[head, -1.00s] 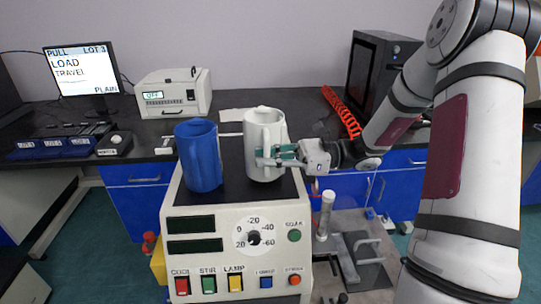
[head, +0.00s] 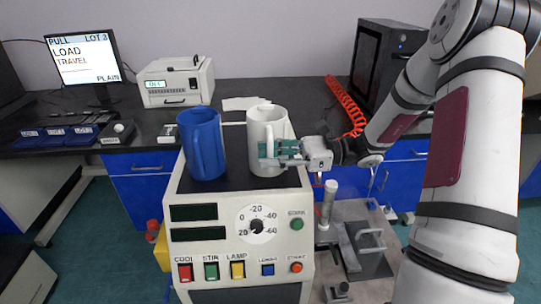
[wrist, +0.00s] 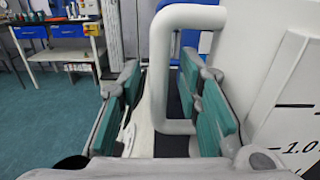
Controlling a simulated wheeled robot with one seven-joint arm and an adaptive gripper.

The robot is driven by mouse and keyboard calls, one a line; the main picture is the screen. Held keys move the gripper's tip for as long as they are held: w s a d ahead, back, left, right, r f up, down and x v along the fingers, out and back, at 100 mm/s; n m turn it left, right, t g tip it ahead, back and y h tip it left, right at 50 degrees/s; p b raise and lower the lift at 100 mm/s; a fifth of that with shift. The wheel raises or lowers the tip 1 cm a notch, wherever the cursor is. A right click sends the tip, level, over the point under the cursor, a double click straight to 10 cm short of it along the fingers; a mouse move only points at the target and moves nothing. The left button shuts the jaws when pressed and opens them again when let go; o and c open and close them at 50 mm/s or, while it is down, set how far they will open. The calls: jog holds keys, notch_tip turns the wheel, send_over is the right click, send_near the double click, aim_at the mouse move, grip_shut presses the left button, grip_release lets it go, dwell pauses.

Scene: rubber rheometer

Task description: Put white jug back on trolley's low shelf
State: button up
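The white jug (head: 262,130) stands upright on the black top of the cream control unit, right of the blue jug. My gripper (head: 276,150) reaches it from the right, its teal-padded fingers level with the jug's middle. In the wrist view, the jug's white handle (wrist: 160,85) stands between the two fingers of my gripper (wrist: 157,95), with small gaps appearing on both sides. The gripper looks open around the handle bar. The jug's body with black scale marks (wrist: 295,105) fills the right side of that view. I cannot pick out the trolley's low shelf for certain.
The blue jug (head: 203,145) stands close left of the white one. The cream control unit (head: 243,235) has buttons and a dial. A grey stand with a pale cylinder (head: 329,205) is at its lower right. Benches with a monitor (head: 83,60) and a white instrument (head: 176,82) lie behind.

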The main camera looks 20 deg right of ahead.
jog(key=v, duration=1.2)
jog(key=s+a+r+n+g+h, duration=0.3)
jog(key=s+a+n+g+h, duration=0.15)
jog(key=a, duration=0.25)
jog(key=s+a+r+n+g+h, duration=0.2)
jog(key=s+a+n+g+h, duration=0.1)
jog(key=s+a+n, duration=0.3)
jog(key=s+r+n+t+h, duration=0.1)
jog(key=s+n+t+h, duration=0.3)
jog(key=s+n+h, duration=0.5)
jog(key=shift+s+a+r+n+t+h, duration=0.4)
jog(key=shift+s+n, duration=0.45)
jog(key=shift+s, duration=1.55)
